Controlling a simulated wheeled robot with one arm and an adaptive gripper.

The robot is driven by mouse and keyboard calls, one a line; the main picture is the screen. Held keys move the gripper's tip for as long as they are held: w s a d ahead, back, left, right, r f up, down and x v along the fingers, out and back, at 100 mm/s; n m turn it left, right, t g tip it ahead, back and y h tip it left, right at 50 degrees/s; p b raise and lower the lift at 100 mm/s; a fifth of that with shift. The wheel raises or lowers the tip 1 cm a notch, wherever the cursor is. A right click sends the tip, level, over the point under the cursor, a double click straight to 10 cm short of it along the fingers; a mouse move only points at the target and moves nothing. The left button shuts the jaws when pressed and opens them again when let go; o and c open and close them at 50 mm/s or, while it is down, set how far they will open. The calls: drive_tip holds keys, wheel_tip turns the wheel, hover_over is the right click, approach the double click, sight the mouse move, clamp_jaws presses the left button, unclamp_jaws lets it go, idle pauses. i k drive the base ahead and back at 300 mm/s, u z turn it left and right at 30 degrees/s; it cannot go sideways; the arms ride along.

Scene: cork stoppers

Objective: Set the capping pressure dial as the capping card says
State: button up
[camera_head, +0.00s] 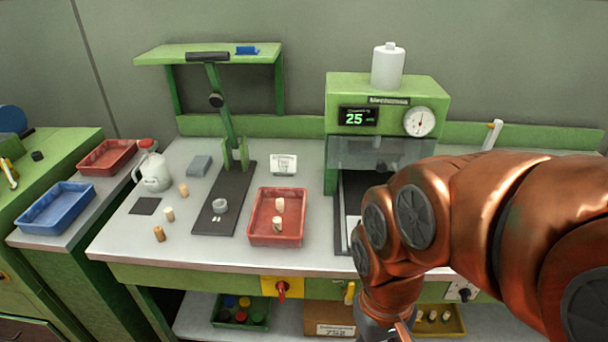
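A white card (283,165) stands on the bench behind the red tray; its print is too small to read. A black and white knob (461,291) sits on the bench's front edge at the right, partly beside my arm. Its setting is too small to read. A round white gauge (419,121) with a needle is on the green machine. The machine's display (358,117) shows green digits that look like 25 or 2.5. My gripper (400,332) is at the bottom edge, below the bench front, mostly cut off; its fingers cannot be made out.
A red tray (262,239) holds two corks. A red switch on a yellow plate (281,288) and a yellow lever (350,293) are on the bench front. A green lever press (230,140), loose corks and a white jug (154,172) stand left. My arm hides the right bench.

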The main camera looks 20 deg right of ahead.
sight(466, 294)
drive_tip(key=z, duration=2.2)
drive_tip(key=k, duration=0.8)
drive_tip(key=u, duration=1.6)
